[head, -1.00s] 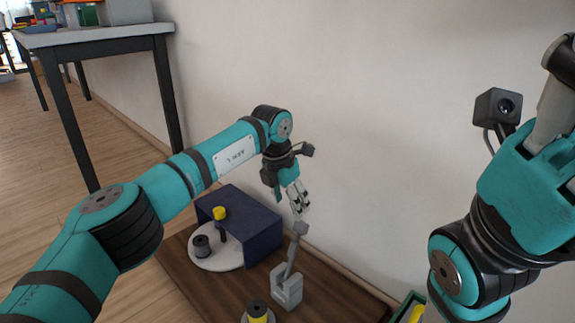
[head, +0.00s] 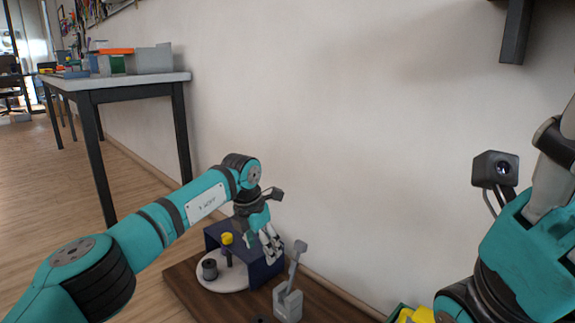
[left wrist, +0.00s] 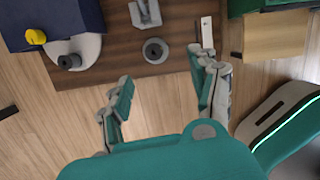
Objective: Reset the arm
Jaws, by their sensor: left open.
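My left gripper (head: 272,248) is open and empty, pointing down in front of the navy box (head: 240,240). In the left wrist view its two fingers (left wrist: 158,68) stand apart with nothing between them. A brown board (head: 185,283) carries the box, a white round plate (head: 222,287) and a grey stand with a lever (head: 288,300). My right gripper (head: 553,165) points up at the right edge, cut off by the frame. Its finger opening cannot be made out.
A white-topped table (head: 120,82) with bins stands at the back left. A green crate with yellow things (head: 412,315) is at the bottom edge. A white wall stands behind the board.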

